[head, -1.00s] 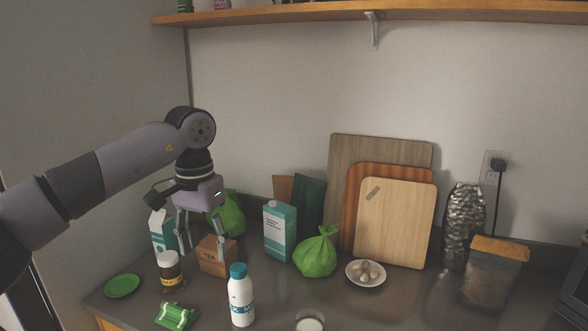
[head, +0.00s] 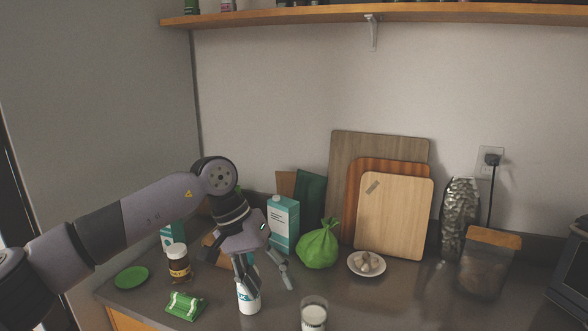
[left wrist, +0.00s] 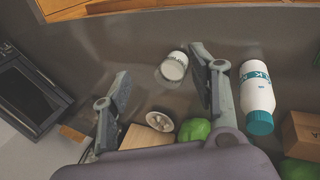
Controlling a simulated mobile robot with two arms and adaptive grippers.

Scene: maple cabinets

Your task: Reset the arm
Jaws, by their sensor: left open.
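My left gripper (head: 267,284) hangs over the counter in the head view, fingers spread and pointing down. It is open and empty. One finger partly covers the white milk bottle (head: 247,303) with its blue label. In the left wrist view my left gripper (left wrist: 160,68) has its fingers apart. The milk bottle (left wrist: 256,92) lies just outside one finger there; I cannot tell whether they touch. A glass of milk (left wrist: 174,66) shows between the fingers, and in the head view this glass (head: 313,315) stands right of the gripper. My right gripper is not in view.
A green bag (head: 318,248), a plate of garlic (head: 367,263) and cutting boards (head: 395,220) stand to the right. A brown jar (head: 178,264), a green packet (head: 185,305) and a green plate (head: 131,277) are left. A carton (head: 284,224) stands behind the gripper.

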